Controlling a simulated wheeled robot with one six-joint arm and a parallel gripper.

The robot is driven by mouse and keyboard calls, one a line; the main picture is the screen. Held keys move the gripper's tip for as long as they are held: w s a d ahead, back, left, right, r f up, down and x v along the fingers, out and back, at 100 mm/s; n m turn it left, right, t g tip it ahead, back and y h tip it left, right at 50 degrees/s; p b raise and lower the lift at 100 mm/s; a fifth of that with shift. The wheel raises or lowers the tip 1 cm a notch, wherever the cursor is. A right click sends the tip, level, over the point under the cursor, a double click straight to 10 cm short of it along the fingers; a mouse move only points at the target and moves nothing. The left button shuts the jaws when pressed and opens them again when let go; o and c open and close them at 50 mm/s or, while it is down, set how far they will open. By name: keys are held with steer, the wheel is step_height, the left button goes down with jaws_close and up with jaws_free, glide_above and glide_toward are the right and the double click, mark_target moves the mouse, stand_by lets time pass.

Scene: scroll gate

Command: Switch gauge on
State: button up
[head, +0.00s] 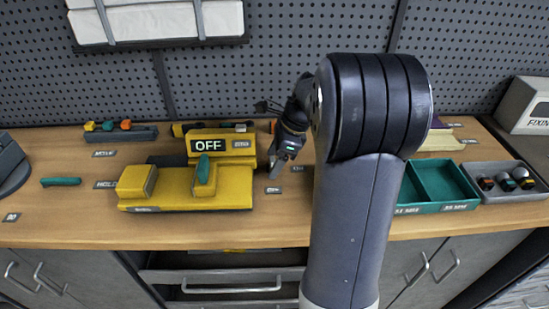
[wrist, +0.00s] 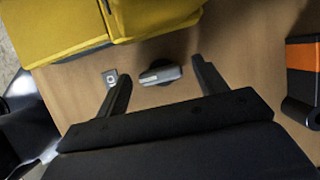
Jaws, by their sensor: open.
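A yellow device (head: 188,200), apparently the gauge, sits on the wooden bench left of my arm. Its dark display (head: 208,146) reads OFF. A teal lever (head: 204,168) stands upright on a yellow block of it. In the wrist view the yellow body (wrist: 70,32) fills the upper left. My gripper (head: 277,168) points down just right of the device; in the wrist view its fingers (wrist: 161,70) are apart with nothing held. A small grey piece on a dark base (wrist: 160,75) lies on the bench between and beyond the fingertips; I cannot tell what it is.
A small label (wrist: 110,77) lies near the left finger. A teal tray (head: 440,186) and a grey tray (head: 505,182) with knobs stand at the right. A loose teal piece (head: 60,182) lies at the left. A pegboard rises behind the bench.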

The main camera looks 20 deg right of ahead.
steer(key=c, duration=1)
steer(key=shift+r+p, duration=0.1)
steer(key=shift+p, duration=0.25)
steer(key=n+p, duration=0.2)
steer(key=n+g+p, duration=0.1)
steer(key=shift+w+r+n+y+p, duration=0.1)
steer(key=shift+r+n+y+p, duration=0.05)
steer(key=shift+n+y+p, duration=0.2)
steer(key=n+g+p, duration=0.1)
steer(key=n+p, duration=0.1)
steer(key=n+g+p, duration=0.1)
steer(key=n, duration=0.2)
steer(key=shift+w+f+g+p, duration=0.15)
steer(key=shift+f+g+p, duration=0.05)
steer(key=shift+g+p, duration=0.15)
steer(key=shift+n, duration=0.25)
steer(key=o, duration=1)
